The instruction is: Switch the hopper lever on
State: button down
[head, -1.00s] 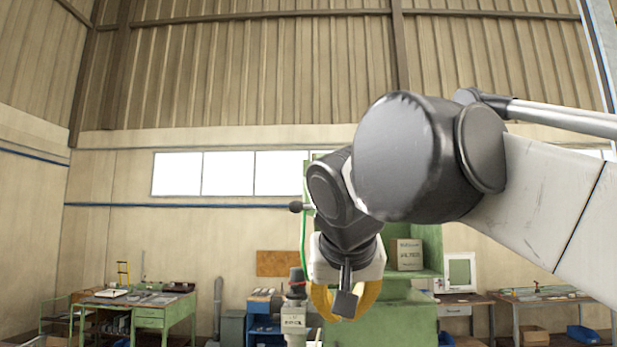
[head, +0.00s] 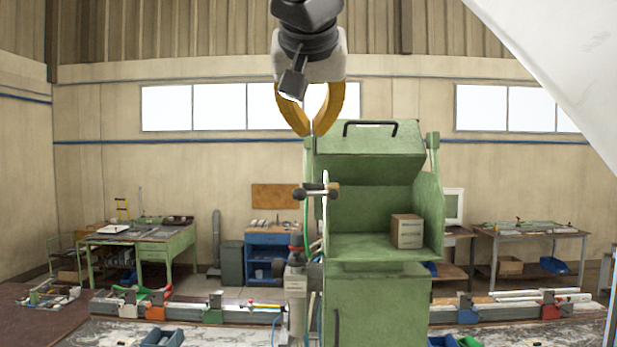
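The green hopper (head: 372,210) stands right of centre in the head view, with a black handle on its upper panel. A lever (head: 316,190) with dark round knobs sits at its left edge, roughly level; whether it is on or off I cannot tell. My gripper (head: 312,132) hangs above the lever, pointing down. Its two yellow fingers bow outward and their tips come together, with nothing seen between them. The tips appear apart from the lever, near the hopper's upper left corner in the picture.
A cardboard box (head: 407,231) sits on the hopper's open shelf. A grey unit with a red and black top (head: 296,280) stands left of the hopper. A long bench with clamped profiles (head: 200,315) crosses the front. Further tables stand along the back wall.

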jog(key=shift+w, duration=0.1)
send_over(315, 194)
jog(key=s, duration=0.2)
notch_tip(315, 194, down, 5)
jog(key=f, duration=0.1)
jog(key=w+f, duration=0.1)
jog(key=f, duration=0.2)
jog(key=shift+w+a+f, duration=0.25)
jog(key=shift+w, duration=0.1)
jog(key=shift+s+p, duration=0.1)
jog(key=shift+p, duration=0.2)
